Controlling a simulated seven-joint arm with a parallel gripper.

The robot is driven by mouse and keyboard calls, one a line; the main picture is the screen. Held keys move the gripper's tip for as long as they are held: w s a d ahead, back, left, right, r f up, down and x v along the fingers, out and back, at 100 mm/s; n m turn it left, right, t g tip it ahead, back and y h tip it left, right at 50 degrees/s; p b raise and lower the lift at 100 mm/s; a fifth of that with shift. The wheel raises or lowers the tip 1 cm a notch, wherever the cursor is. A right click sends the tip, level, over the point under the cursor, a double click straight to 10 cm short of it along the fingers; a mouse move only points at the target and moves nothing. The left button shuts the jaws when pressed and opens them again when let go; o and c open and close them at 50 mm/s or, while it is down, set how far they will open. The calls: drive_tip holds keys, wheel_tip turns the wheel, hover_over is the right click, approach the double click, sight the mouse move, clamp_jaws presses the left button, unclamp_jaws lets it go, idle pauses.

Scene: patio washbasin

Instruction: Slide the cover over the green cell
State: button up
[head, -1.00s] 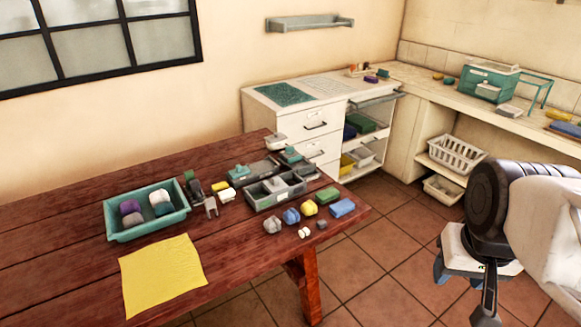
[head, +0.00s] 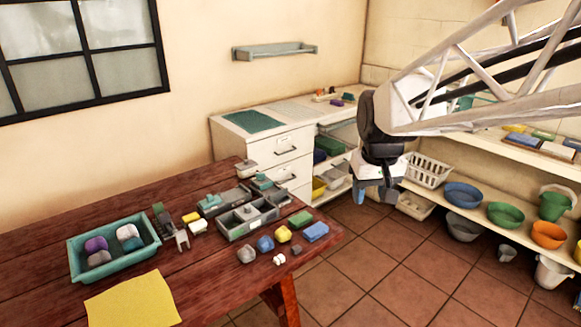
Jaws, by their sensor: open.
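A grey compartment box (head: 232,233) stands on the red-brown wooden table near its right end, with several cells and a light grey block on it. Its cells' floor colours are too small to tell. Behind it, a second grey tray (head: 232,197) carries a teal block (head: 211,201). Which piece is the cover, and which cell is green, I cannot tell for certain. My gripper (head: 376,196) is open and empty, pointing down over the floor to the right of the table, apart from everything on it.
On the table are a teal basin (head: 77,262) of rounded lumps, a yellow cloth (head: 130,302), a blue sponge (head: 316,231), a green block (head: 300,218) and small stones. A white drawer cabinet (head: 280,150) stands behind. Shelves at right hold bowls, including a blue one (head: 462,194).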

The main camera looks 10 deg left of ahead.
drive_tip(key=w+a+f+n, duration=0.2)
drive_tip(key=w+a, duration=0.6)
drive_tip(key=w, duration=0.5)
drive_tip(key=n+g, duration=0.2)
drive_tip(key=n, duration=0.2)
hover_over(247, 206)
drive_tip(key=f, duration=2.4)
drive_tip(key=shift+s+d+f, duration=0.1)
drive_tip(key=shift+d+f, duration=0.1)
drive_tip(key=shift+f, duration=0.2)
drive_tip(key=shift+a+f, duration=0.15)
drive_tip(key=shift+a, duration=0.05)
drive_tip(key=shift+f, duration=0.2)
drive_tip(key=shift+f, duration=3.7)
drive_tip(key=shift+c, duration=0.3)
